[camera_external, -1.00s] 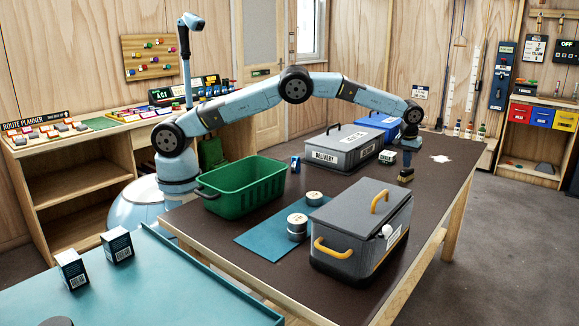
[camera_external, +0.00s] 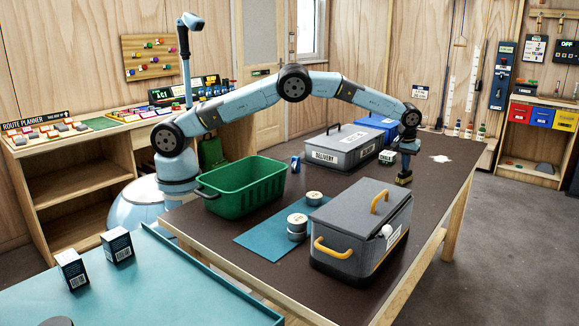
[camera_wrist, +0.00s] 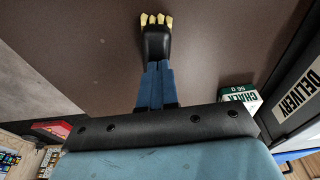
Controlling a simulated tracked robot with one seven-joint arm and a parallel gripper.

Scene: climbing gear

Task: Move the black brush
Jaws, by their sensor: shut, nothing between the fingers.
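The black brush (camera_external: 404,179) is on the dark table, toward its far right side. In the wrist view the brush (camera_wrist: 155,42) shows a black body with pale yellow bristle tufts at its far end. My gripper (camera_external: 405,169) points down directly over the brush. In the wrist view its blue fingers (camera_wrist: 156,66) are together and overlap the near end of the brush. They look shut with nothing between them. Whether the fingertips touch the brush cannot be told, and its near end is hidden behind them.
A white-and-green chalk box (camera_external: 386,158) stands close to the left of my gripper. The grey delivery case (camera_external: 342,149) and a blue case (camera_external: 378,124) lie behind it. A grey toolbox (camera_external: 365,235) stands in front, and a green crate (camera_external: 243,187) at left.

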